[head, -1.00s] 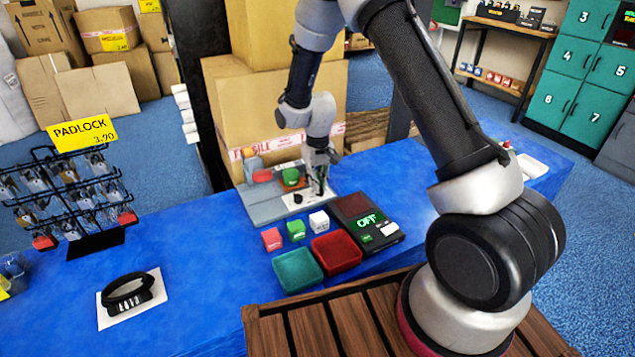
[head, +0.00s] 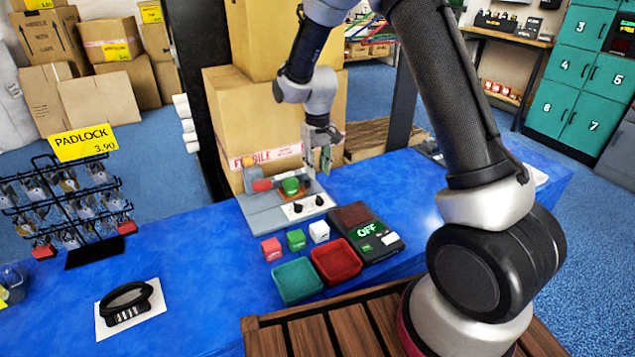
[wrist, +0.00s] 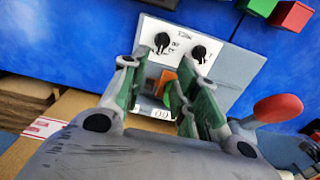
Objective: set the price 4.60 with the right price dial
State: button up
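The price device has a white panel (head: 303,208) with two black dials. The right price dial (head: 319,200) and left dial (head: 295,209) both show in the head view. In the wrist view, seen from the other side, the right dial (wrist: 162,42) is on the left and the left dial (wrist: 198,52) on the right. My gripper (head: 320,168) is above and behind the panel, clear of both dials. In the wrist view my gripper (wrist: 164,66) is open, with nothing between its green-padded fingers. A small price readout (wrist: 160,113) is partly hidden and too small to read surely.
A green button (head: 290,186) and a red-knobbed lever (head: 262,185) are beside the panel. Small cubes, a teal tray (head: 297,282), a red tray (head: 336,262) and a scale-like terminal (head: 367,232) reading OFF stand in front. Cartons (head: 265,120) rise behind.

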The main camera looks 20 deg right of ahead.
notch_tip(320, 180, up, 3)
jog(key=shift+f, duration=0.1)
dwell(0.3)
jog(key=s+d+r+t, duration=0.1)
jog(key=s+d+r, duration=0.4)
jog(key=s, duration=0.5)
jog(key=s+d+r+m+t, duration=0.1)
jog(key=s+d+r+t, duration=0.1)
jog(key=s+d+r, duration=0.3)
jog(key=s+d+r+m+t, duration=0.1)
jog(key=s+d+r, duration=0.4)
jog(key=s+r, duration=0.7)
jog(key=shift+s, duration=2.2)
